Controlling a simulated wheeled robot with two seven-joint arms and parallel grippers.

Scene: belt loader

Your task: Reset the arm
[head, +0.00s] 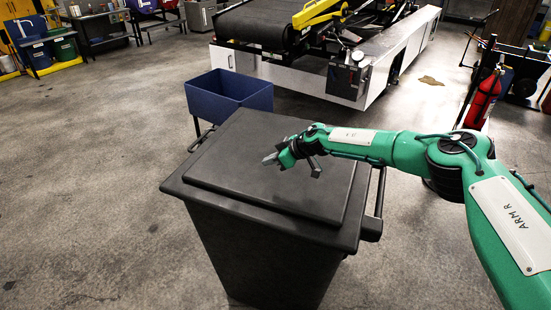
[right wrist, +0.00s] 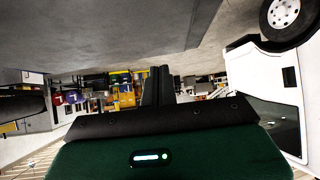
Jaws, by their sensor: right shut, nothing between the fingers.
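My right arm (head: 400,150) is green and reaches in from the right in the head view. My right gripper (head: 270,159) is shut and empty, above the lid of a black bin (head: 255,175). The closed fingers also show in the right wrist view (right wrist: 158,86), with nothing between them. I cannot tell how high the gripper is above the lid. My left gripper is not in view.
The black bin stands close in front, its lid closed. A blue bin (head: 229,92) stands just behind it. A belt loader (head: 320,70) is at the back. A red extinguisher (head: 483,100) stands at the right. The floor (head: 80,180) at left is clear.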

